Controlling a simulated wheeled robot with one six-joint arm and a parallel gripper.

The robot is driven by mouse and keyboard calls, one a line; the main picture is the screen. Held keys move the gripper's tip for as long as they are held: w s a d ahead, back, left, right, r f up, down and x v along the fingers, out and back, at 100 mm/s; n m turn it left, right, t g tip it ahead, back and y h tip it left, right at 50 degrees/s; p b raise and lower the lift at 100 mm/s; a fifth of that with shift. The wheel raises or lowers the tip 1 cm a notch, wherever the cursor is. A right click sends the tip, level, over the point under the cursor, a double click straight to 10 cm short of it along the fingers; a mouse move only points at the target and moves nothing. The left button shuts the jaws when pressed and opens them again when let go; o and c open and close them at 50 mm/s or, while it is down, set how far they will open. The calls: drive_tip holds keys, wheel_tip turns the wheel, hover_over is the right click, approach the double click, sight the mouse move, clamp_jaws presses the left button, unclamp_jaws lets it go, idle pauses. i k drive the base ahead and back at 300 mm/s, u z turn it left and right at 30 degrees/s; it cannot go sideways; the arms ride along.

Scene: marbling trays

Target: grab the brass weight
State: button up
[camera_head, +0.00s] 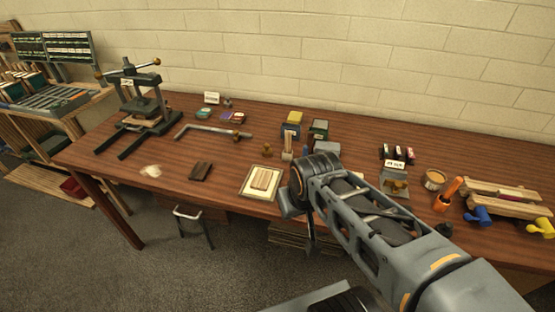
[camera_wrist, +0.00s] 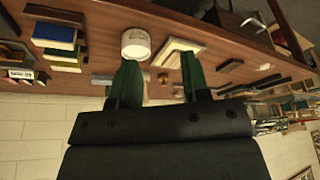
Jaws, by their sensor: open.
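A small brass knob-shaped piece, which looks like the brass weight (camera_head: 267,150), stands on the wooden table behind the pale tray (camera_head: 249,194) in the head view. A small brass-coloured piece (camera_wrist: 163,77) also shows between my green fingers in the wrist view, beyond the fingertips and apart from them. My gripper (camera_wrist: 159,60) is open, with nothing between its fingers. In the head view my wrist is over the table's front part, right of the tray, and the fingertips cannot be made out clearly.
A white cylinder (camera_wrist: 136,43) is close to one fingertip in the wrist view. A dark block (camera_head: 201,171) lies left of the tray. A black press (camera_head: 150,105) stands at the left. Jars, bottles and wooden pieces crowd the right side. Bare table (camera_head: 225,155) shows left of the brass piece.

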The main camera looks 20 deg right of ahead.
sight(266, 151)
drive_tip(key=z, duration=0.15)
drive_tip(key=i, duration=0.35)
drive_tip(key=u, duration=0.4)
drive_tip(key=k, duration=0.55)
drive_tip(key=u, duration=1.1)
drive_tip(key=i, duration=1.45)
drive_tip(key=z, duration=0.65)
